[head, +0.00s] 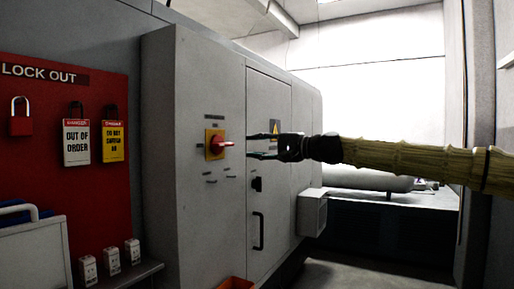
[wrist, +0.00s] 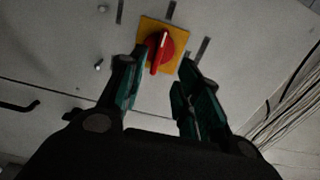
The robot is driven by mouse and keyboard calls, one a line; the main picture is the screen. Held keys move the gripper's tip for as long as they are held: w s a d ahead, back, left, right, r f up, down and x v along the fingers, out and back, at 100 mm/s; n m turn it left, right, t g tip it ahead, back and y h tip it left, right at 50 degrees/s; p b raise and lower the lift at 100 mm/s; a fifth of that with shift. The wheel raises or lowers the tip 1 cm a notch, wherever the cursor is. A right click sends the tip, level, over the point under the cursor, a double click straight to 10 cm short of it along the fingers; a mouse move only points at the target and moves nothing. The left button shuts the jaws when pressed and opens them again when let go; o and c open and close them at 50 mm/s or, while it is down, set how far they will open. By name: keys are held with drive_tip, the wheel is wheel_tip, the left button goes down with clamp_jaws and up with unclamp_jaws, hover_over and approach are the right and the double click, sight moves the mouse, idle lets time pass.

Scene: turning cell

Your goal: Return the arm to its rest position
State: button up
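My gripper (head: 262,147) is in front of the grey machine cabinet (head: 205,100), at the end of my arm, which reaches in from the right. In the wrist view its two fingers (wrist: 158,92) are apart with nothing between them. A red rotary switch (head: 220,144) on a yellow plate sits on the cabinet face just left of the fingertips. In the wrist view the red switch (wrist: 162,50) shows just beyond the fingertips. I cannot tell for sure whether a fingertip touches it, but a gap seems to show in the head view.
A red lockout board (head: 95,190) with a padlock (head: 20,116) and two tags (head: 76,140) hangs at left. A cabinet door handle (head: 258,231) and a grey box (head: 312,212) are below my gripper. Open floor shows lower right.

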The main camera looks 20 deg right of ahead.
drive_tip(key=w+a+f+g+h, duration=0.1)
drive_tip(key=w+a+f, duration=0.15)
drive_tip(key=f, duration=0.45)
drive_tip(key=w+a+f+g+h, duration=0.1)
drive_tip(key=a+f, duration=0.3)
drive_tip(key=f, duration=0.4)
drive_tip(key=s+a+f+n+g+h+p, duration=0.1)
drive_tip(key=s+a+f+g, duration=0.15)
drive_tip(key=f, duration=1.05)
drive_tip(key=s+a+f+n+g+h+p, duration=0.15)
drive_tip(key=s+a+f, duration=0.25)
drive_tip(key=f, duration=1)
drive_tip(key=s+a+f+g+h, duration=0.1)
drive_tip(key=s+a+f, duration=0.25)
drive_tip(key=f, duration=0.95)
drive_tip(key=s+f+n+g+h+p, duration=0.1)
drive_tip(key=s+f+n+g+h, duration=0.25)
drive_tip(key=s+f, duration=1.65)
drive_tip(key=s+d+f+n+g, duration=0.1)
drive_tip(key=s+f, duration=0.1)
drive_tip(key=s, duration=0.6)
drive_tip(key=s+d+f+n+g+h+p, duration=0.1)
drive_tip(key=s+d+f, duration=0.1)
drive_tip(key=s, duration=0.7)
drive_tip(key=s+d+f+n+g+h+p, duration=0.1)
drive_tip(key=s+f, duration=0.3)
drive_tip(key=s, duration=0.5)
drive_tip(key=shift+s+d+f+n+g, duration=0.2)
drive_tip(key=shift+d+n+g, duration=0.2)
drive_tip(key=shift+d, duration=0.3)
